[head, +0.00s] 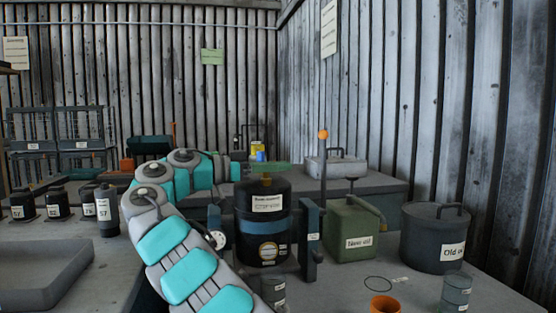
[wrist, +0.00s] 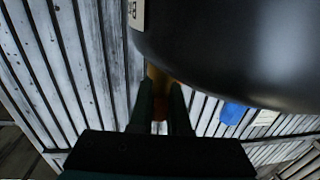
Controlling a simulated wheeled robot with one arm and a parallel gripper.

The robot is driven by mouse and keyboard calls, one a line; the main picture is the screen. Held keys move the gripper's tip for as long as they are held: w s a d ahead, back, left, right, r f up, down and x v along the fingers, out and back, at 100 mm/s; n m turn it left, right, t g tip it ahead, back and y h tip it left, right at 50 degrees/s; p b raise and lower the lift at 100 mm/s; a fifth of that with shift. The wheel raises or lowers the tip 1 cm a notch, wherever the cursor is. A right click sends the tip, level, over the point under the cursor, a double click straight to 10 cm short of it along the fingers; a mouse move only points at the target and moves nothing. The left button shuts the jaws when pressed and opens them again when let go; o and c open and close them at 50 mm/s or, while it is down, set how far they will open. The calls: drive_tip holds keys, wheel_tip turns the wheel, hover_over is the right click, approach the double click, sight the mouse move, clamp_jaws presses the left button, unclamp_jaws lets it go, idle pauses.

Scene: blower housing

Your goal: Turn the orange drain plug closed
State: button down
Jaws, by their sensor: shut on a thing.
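The black drum (head: 243,240) stands on the bench in the middle of the head view, with a white label and a blue band. Its dark curved side (wrist: 240,45) fills the upper right of the wrist view. My gripper (wrist: 160,92) has its two dark fingers close together beside the drum. A brass-coloured stem and a small orange part, the drain plug (wrist: 158,127), show between them. The fingers are shut on it and hide much of it.
A green oil can (head: 350,230) and a grey lidded bucket (head: 432,238) stand right of the drum. An orange cup (head: 384,304) and a grey labelled jar (head: 456,291) are at the front. A grey tray (head: 45,275) is at the left. Some bench is free near the bucket.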

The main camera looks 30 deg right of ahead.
idle(0.3)
drive_tip(key=c, duration=0.9)
unclamp_jaws()
drive_tip(key=shift+w+a+p, duration=0.2)
drive_tip(key=shift+w+a, duration=0.05)
drive_tip(key=shift+a, duration=1.05)
drive_tip(key=shift+w+a+p, duration=0.2)
drive_tip(key=shift+w+a, duration=0.05)
drive_tip(key=shift+a, duration=1)
drive_tip(key=shift+a+r, duration=0.25)
drive_tip(key=shift+a, duration=0.35)
drive_tip(key=shift+w+a+f, duration=0.2)
drive_tip(key=shift+a, duration=0.45)
